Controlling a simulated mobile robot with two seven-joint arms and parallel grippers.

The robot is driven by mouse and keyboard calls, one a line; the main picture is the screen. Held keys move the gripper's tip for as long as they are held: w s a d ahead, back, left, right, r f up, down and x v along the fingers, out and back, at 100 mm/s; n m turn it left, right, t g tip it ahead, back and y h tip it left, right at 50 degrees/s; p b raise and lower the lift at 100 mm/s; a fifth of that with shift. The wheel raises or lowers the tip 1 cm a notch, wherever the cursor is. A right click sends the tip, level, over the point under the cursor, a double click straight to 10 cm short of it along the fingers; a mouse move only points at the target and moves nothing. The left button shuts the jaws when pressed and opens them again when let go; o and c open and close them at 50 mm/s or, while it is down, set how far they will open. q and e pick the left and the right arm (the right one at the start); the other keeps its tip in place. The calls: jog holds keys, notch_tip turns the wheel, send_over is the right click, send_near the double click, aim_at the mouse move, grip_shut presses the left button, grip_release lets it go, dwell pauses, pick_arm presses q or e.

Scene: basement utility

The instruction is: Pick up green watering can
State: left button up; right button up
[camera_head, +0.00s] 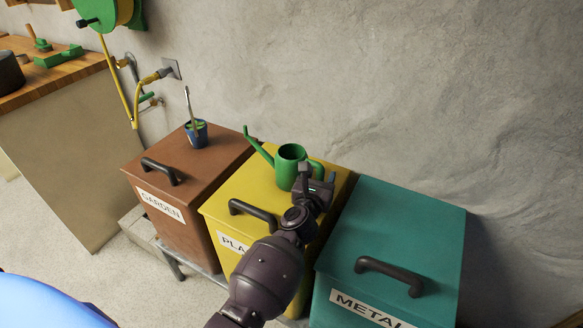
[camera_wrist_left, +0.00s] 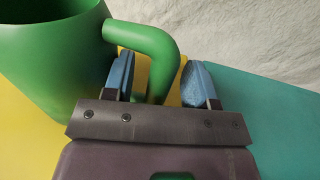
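The green watering can (camera_head: 291,165) stands upright on the yellow bin's lid (camera_head: 239,184), its long spout pointing up and left. Its handle is on the right side. My left gripper (camera_head: 319,178) is at that handle. In the left wrist view, the can (camera_wrist_left: 50,55) fills the upper left, and its curved handle (camera_wrist_left: 147,40) passes between the two blue fingers of my left gripper (camera_wrist_left: 159,72). The fingers are apart, with a clear gap between the handle and the right finger. The right gripper is not in view.
A brown bin (camera_head: 183,215) with a small blue pot (camera_head: 196,134) on its lid stands to the left. A teal bin (camera_head: 420,225) stands to the right. A rough grey wall (camera_head: 400,80) rises close behind. A wooden-topped counter (camera_head: 55,75) is at far left.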

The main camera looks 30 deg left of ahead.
pick_arm(q)
grip_shut()
jog(key=shift+r, duration=0.1)
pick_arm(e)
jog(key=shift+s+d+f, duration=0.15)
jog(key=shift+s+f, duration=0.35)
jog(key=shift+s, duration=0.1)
pick_arm(q)
jog(key=shift+r, duration=0.45)
notch_tip(320, 180, up, 6)
jog(key=p, duration=0.4)
notch_tip(320, 180, up, 7)
jog(key=p, duration=0.4)
jog(key=shift+r+p, duration=0.1)
jog(key=shift+p, duration=0.2)
jog(key=shift+r+p, duration=1.35)
jog(key=shift+r, duration=1.6)
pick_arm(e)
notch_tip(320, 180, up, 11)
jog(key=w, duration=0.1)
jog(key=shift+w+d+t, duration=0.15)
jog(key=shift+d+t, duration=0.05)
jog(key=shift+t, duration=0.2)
